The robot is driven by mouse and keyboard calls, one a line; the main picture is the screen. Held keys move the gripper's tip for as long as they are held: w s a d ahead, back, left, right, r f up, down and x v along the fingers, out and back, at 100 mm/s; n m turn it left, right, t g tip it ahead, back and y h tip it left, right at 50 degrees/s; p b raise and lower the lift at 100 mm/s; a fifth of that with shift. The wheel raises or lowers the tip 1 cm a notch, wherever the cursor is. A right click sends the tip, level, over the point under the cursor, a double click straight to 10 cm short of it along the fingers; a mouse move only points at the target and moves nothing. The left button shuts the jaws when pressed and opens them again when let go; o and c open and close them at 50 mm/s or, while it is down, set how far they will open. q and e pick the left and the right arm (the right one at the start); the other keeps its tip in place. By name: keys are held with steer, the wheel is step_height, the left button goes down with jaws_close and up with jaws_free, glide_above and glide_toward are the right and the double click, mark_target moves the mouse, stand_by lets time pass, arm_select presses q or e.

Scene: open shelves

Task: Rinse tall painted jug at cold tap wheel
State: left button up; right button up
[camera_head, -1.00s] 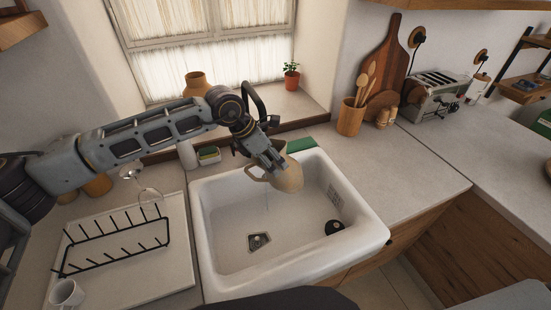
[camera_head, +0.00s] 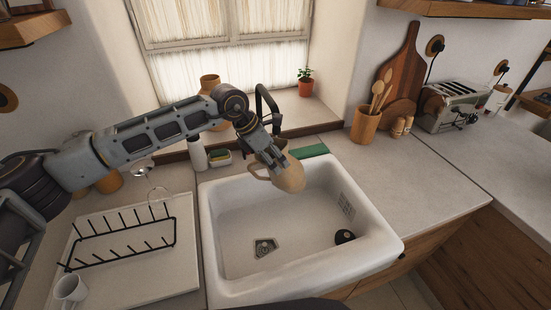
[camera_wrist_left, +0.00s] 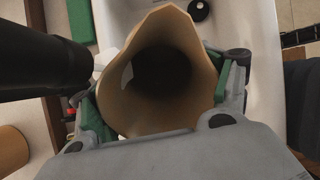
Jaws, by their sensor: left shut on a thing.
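A tan jug (camera_head: 289,177) with a side handle hangs tilted over the back of the white sink (camera_head: 213,245). My left gripper (camera_head: 272,155) is shut on the jug from above. In the left wrist view the jug's open mouth (camera_wrist_left: 160,75) faces the camera, with the green finger pads of the gripper on both sides. The dark tap (camera_head: 268,104) rises behind the sink, partly hidden by my left arm, and its wheel cannot be made out. My right gripper is not in view.
A drying rack (camera_head: 123,238) on a white board and a mug (camera_head: 71,289) are left of the sink. A bottle (camera_head: 197,154) and sponge holder (camera_head: 219,157) stand behind it. A utensil pot (camera_head: 365,125) stands at right. The right counter front is clear.

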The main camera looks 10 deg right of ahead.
arm_select(q)
steer(key=shift+w+d+r+b, duration=0.15)
steer(key=shift+w+d+b, duration=0.25)
steer(key=shift+d, duration=0.15)
stand_by(0.7)
steer(key=shift+s+a+b, duration=0.4)
steer(key=shift+a+b, duration=0.05)
steer(key=shift+a, duration=0.05)
stand_by(0.6)
steer(key=shift+s, duration=0.1)
stand_by(0.5)
steer(key=s+d+b, duration=0.3)
steer(key=s+d, duration=0.1)
steer(key=s, duration=0.2)
steer(key=shift+s+d, duration=0.15)
steer(key=shift+s, duration=0.1)
stand_by(1.1)
steer(key=shift+s+r, duration=0.1)
stand_by(1.5)
steer(key=s+d+r+b, duration=0.1)
steer(key=s+d+r, duration=0.1)
steer(key=s+r, duration=0.1)
steer(key=shift+s+d+r, duration=0.35)
steer(key=shift+s+r, duration=0.05)
steer(key=shift+s, duration=0.15)
stand_by(0.4)
